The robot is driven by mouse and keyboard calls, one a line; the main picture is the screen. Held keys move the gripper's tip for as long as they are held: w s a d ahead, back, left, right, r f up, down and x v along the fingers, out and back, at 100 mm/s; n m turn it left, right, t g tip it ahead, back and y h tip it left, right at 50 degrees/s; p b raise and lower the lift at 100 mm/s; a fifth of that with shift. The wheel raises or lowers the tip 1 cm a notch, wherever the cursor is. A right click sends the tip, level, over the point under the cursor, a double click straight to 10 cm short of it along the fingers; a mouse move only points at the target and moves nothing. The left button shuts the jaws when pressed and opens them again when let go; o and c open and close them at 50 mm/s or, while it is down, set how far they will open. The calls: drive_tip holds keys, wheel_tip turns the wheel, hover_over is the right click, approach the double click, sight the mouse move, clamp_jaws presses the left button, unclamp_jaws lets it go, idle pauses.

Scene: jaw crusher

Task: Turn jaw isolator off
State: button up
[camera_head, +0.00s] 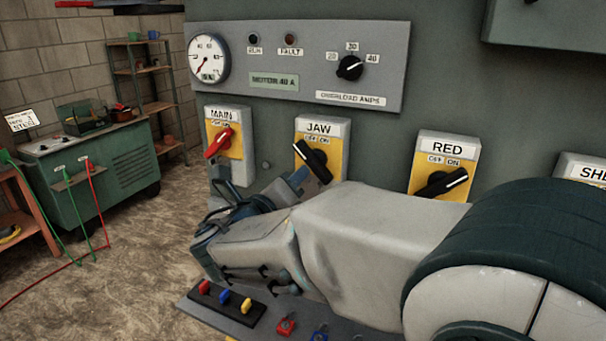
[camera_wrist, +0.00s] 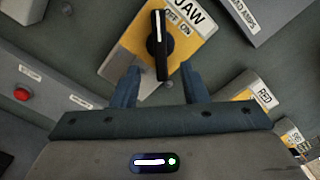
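The jaw isolator (camera_head: 335,143) is a yellow plate labelled JAW, OFF and ON, with a black rotary handle (camera_head: 314,160). The handle slants, its white-marked end at the upper left, on the OFF side. In the wrist view, the isolator (camera_wrist: 128,48) is at top centre and the handle (camera_wrist: 158,45) stands nearly vertical, white mark up. My gripper (camera_wrist: 160,75) is open, with blue-grey fingers either side of the handle's lower end and visible gaps. I cannot tell the depth between fingertips and handle. In the head view, my gripper (camera_head: 298,180) is just below the handle, partly hidden by my arm.
The MAIN isolator (camera_head: 218,142) with a red handle is left of the jaw one; the RED isolator (camera_head: 441,182) is right, its mark toward ON. The meter panel (camera_head: 290,90) is above.

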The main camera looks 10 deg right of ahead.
drive_tip(key=v, duration=0.5)
drive_tip(key=shift+s+a, duration=0.2)
drive_tip(key=shift+s, duration=0.1)
drive_tip(key=s+d+f+m+g+y, duration=0.1)
drive_tip(key=s+d+f+m+g, duration=0.95)
drive_tip(key=m, duration=0.55)
drive_tip(key=s+f+m+y, duration=0.3)
drive_tip(key=m+y, duration=0.1)
drive_tip(key=m, duration=0.7)
drive_tip(key=s+a+f+m+g+y, duration=0.1)
drive_tip(key=s+f+m+y, duration=0.2)
drive_tip(key=m, duration=0.8)
drive_tip(key=f+y, duration=0.1)
drive_tip(key=y, duration=0.1)
drive_tip(key=shift+a+y, duration=0.2)
drive_tip(key=shift+y, duration=0.1)
drive_tip(key=shift+f, duration=0.15)
